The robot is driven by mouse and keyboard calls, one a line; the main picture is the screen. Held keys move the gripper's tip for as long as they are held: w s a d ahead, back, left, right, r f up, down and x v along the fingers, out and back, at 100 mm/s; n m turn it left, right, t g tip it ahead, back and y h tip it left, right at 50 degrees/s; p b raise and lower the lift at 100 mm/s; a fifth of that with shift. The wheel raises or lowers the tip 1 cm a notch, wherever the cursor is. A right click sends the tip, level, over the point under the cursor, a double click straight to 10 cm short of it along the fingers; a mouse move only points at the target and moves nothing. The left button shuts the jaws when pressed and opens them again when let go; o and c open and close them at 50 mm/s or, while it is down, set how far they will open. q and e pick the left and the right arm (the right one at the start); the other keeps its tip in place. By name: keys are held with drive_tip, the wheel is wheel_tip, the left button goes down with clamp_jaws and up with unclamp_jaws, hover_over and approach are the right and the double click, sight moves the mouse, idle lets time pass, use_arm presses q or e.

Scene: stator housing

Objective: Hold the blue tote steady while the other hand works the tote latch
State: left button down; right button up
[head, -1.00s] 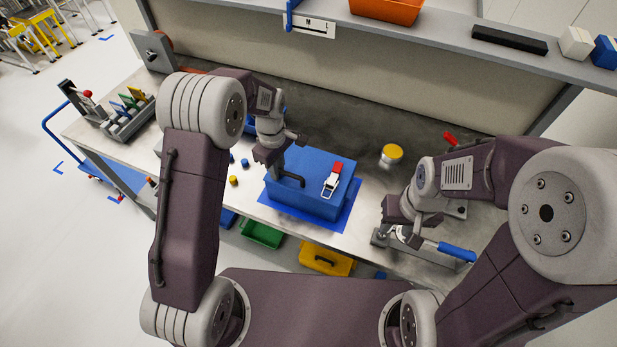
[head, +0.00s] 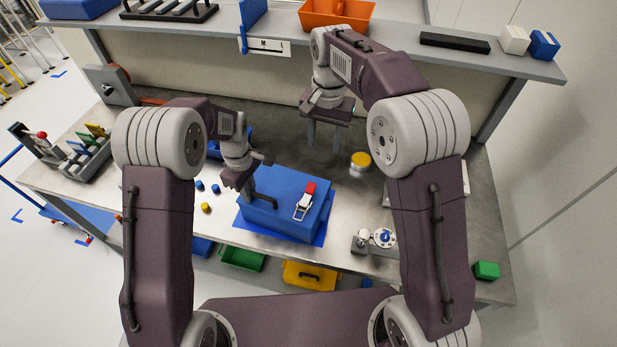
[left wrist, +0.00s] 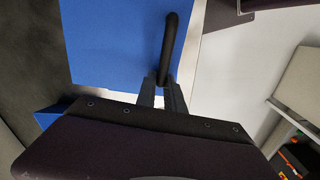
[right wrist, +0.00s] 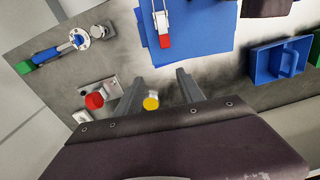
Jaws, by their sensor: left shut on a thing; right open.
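The blue tote (head: 283,219) stands on a blue mat (head: 322,234) on the bench. A black handle (head: 262,201) is on its top, and my left gripper (head: 250,196) is shut on that handle. The left wrist view shows the handle (left wrist: 169,45) between the fingers over the blue lid (left wrist: 115,45). The tote latch (head: 304,202), white with a red end, lies on the tote's top at the right; it also shows in the right wrist view (right wrist: 163,25). My right gripper (head: 327,135) is open and empty, raised behind the tote and apart from the latch.
A yellow-topped jar (head: 361,160) stands right of the tote. A blue tray (right wrist: 283,62) lies on the bench. A metal fixture with a round dial (head: 383,238) is at the front right. Small blue and yellow pieces (head: 206,207) lie left of the tote. A shelf (head: 290,55) runs along the back.

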drive_tip(key=a+f, duration=0.3)
drive_tip(key=n, duration=0.1)
approach(308, 194)
drive_tip(key=w+f, duration=0.1)
drive_tip(key=f, duration=0.1)
drive_tip(key=w+f, duration=0.1)
drive_tip(key=f, duration=0.1)
drive_tip(key=w+f, duration=0.1)
drive_tip(key=f, duration=0.2)
drive_tip(key=shift+w+d, duration=0.2)
drive_tip(key=shift+w, duration=0.2)
clamp_jaws()
drive_tip(key=shift+a, duration=0.2)
idle(0.5)
